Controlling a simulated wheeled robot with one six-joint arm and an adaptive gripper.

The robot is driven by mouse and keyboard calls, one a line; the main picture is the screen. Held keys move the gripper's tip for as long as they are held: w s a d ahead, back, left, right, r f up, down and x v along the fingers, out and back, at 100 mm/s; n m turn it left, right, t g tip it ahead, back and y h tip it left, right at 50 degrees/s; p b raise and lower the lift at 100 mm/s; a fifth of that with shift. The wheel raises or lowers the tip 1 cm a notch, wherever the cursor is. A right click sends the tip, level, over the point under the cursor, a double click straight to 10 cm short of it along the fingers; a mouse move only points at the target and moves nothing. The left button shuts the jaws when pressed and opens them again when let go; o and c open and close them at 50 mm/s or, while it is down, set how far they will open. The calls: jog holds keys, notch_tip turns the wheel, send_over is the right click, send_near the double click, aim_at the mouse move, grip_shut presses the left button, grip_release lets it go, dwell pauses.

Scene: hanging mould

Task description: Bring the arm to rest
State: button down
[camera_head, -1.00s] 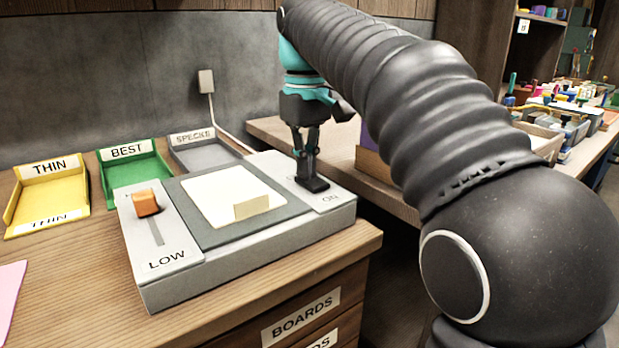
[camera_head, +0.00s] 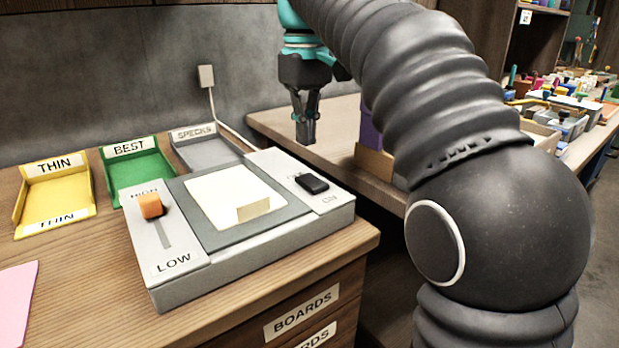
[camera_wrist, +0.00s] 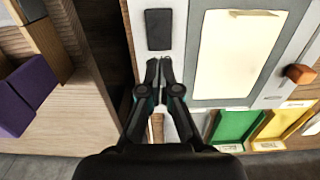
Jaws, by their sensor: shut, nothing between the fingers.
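My gripper (camera_head: 306,142) is shut and empty, raised above the back right of the grey light box (camera_head: 250,255). It hangs apart from the black rocker switch (camera_head: 312,184) on the box's right panel, which lies between OFF-side and ON markings, partly hidden. In the wrist view my closed fingers (camera_wrist: 158,62) point toward the same switch (camera_wrist: 159,30). An orange slider knob (camera_head: 151,205) sits near the HIGH end of its slot. A small cream piece (camera_head: 253,211) lies on the pale panel (camera_head: 228,192). My arm reaches in from the right.
Yellow THIN (camera_head: 55,199), green BEST (camera_head: 133,172) and grey SPECKS (camera_head: 203,148) trays stand behind the box. A pink sheet (camera_head: 15,300) lies at left. A second bench (camera_head: 275,122) holds a purple item (camera_head: 370,128) at right. A cable runs to a wall socket (camera_head: 206,76).

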jog(key=shift+r, duration=0.25)
jog(key=shift+s+d+f, duration=0.1)
jog(key=shift+s+d, duration=0.1)
jog(key=s+d+f, duration=0.1)
jog(key=s+d+f+m+t, duration=0.1)
jog(key=s+d, duration=0.1)
jog(key=s+d+f+m, duration=0.1)
jog(key=s+d, duration=0.1)
jog(key=shift+d+f+t, duration=0.2)
jog(key=shift+t, duration=0.1)
jog(key=s+d+f+m+t, duration=0.2)
jog(key=s+d+f, duration=0.2)
jog(key=s+f, duration=0.3)
jog(key=s+d+f+m+t, duration=0.2)
jog(key=s+d+f, duration=0.2)
jog(key=s+f, duration=0.4)
notch_tip(320, 180, down, 5)
jog(key=shift+s+d+f+m, duration=0.2)
jog(key=shift+s+d+m, duration=0.1)
jog(key=shift+m, duration=0.1)
jog(key=shift+a, duration=0.15)
